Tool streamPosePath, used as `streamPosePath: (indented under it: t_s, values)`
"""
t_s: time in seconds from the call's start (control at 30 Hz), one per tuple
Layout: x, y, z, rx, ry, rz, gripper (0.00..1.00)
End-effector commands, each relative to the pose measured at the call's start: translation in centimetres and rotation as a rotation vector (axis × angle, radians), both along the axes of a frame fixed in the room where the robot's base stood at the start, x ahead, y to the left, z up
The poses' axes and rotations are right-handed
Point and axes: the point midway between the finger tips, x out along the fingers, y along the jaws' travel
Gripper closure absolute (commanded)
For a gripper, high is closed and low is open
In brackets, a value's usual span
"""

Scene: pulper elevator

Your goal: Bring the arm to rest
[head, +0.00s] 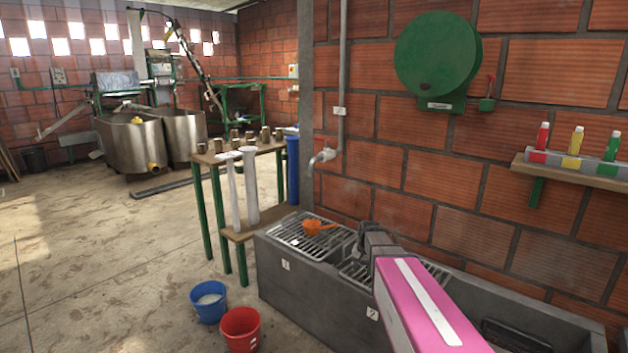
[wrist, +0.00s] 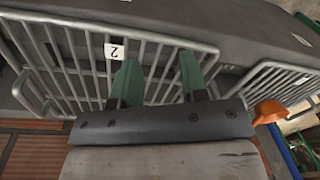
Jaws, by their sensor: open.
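My gripper (head: 374,242) is over the grey trough (head: 320,297), above the metal grate of the section labelled 2. My pink arm reaches in from the lower right. In the wrist view, the two green fingers of my gripper (wrist: 158,78) are apart with nothing between them. The bars of grate 2 (wrist: 75,60) lie behind the fingers. I cannot tell whether the fingertips touch the bars. In the head view the fingers are mostly hidden.
An orange scoop (head: 318,227) lies on the grate of section 1; it shows at the right in the wrist view (wrist: 268,112). A blue bucket (head: 208,302) and a red bucket (head: 240,330) stand on the floor. A bottle shelf (head: 580,172) is on the brick wall.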

Motion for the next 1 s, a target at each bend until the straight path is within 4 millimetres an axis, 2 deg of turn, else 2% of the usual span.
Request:
streamPosePath:
  t_s: [0.03,0.1,0.3,0.4,0.5,0.6,1.0]
  values:
    - [-3.2,0.0,-0.1,-0.009,0.006,0.03,0.6]
    - [-6.2,0.1,-0.4,-0.02,0.01,0.077,0.6]
    - [-13.9,0.0,-0.7,-0.049,0.027,0.204,0.6]
    - [-16.7,0.0,-0.8,-0.06,0.033,0.254,0.6]
    - [-18.4,0.0,-0.8,-0.068,0.036,0.288,0.6]
    - [-19.2,-0.1,-0.9,-0.072,0.038,0.304,0.6]
    - [-19.2,-0.1,-0.9,-0.072,0.04,0.31,0.6]
